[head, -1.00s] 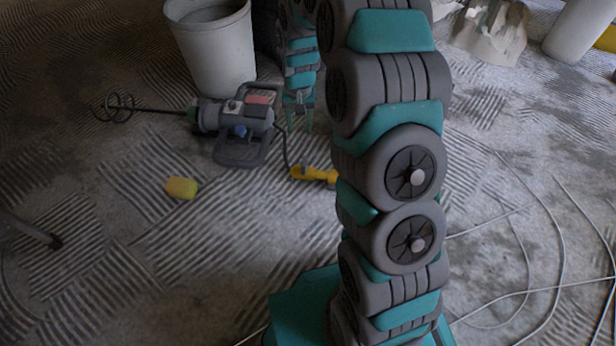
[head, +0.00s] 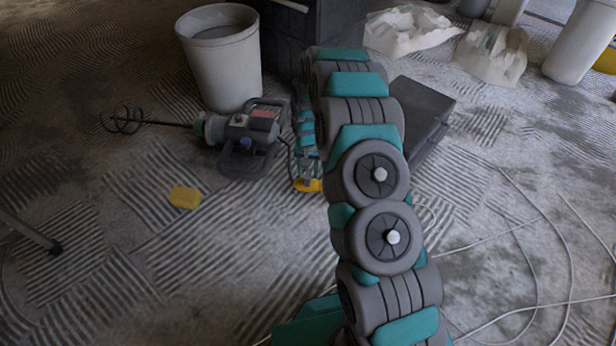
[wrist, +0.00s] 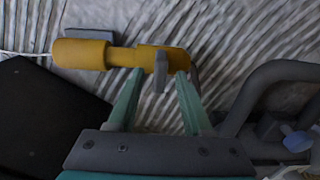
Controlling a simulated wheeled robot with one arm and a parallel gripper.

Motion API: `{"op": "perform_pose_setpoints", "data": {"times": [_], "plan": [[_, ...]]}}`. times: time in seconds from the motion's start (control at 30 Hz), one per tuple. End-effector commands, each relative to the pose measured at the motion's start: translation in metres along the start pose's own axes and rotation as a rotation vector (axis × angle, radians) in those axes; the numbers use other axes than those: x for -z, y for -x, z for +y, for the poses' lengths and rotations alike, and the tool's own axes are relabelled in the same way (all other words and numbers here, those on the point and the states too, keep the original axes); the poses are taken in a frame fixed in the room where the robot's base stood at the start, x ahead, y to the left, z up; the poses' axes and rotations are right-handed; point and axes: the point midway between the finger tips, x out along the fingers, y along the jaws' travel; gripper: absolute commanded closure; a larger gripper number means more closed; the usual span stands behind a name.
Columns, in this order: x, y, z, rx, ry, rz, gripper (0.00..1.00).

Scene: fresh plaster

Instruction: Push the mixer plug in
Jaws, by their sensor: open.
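The mixer (head: 243,140) lies on the floor in the head view, its whisk pointing left. Its handle frame (wrist: 255,85) shows at the right of the wrist view. The yellow mixer plug (wrist: 150,56) lies at the top of the wrist view, lined up with a fatter yellow connector (wrist: 82,54) on its left. A narrower yellow neck shows between them; I cannot tell how far the plug sits in. My gripper (wrist: 160,76) is open, with its two teal fingertips at the plug, one towards each end. In the head view my gripper (head: 306,181) is at the yellow piece (head: 311,186), partly hidden by my arm.
A dark box (wrist: 40,120) is close at the left of the wrist view and right of my arm in the head view (head: 422,112). A bucket (head: 222,60) stands behind the mixer. A yellow sponge-like block (head: 185,198) and loose pale cables (head: 535,240) lie on the ridged floor.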

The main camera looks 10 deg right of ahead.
Motion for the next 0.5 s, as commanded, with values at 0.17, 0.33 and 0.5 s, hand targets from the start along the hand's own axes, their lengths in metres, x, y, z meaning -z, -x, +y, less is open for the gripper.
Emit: {"op": "perform_pose_setpoints", "data": {"times": [0.17, 0.33, 0.5], "plan": [[0.0, -0.023, 0.0, 0.0, 0.001, -0.001, 0.5], [0.0, -0.028, 0.0, 0.0, 0.001, 0.0, 0.5], [0.0, -0.028, 0.0, 0.0, 0.0, 0.0, 0.53]]}}
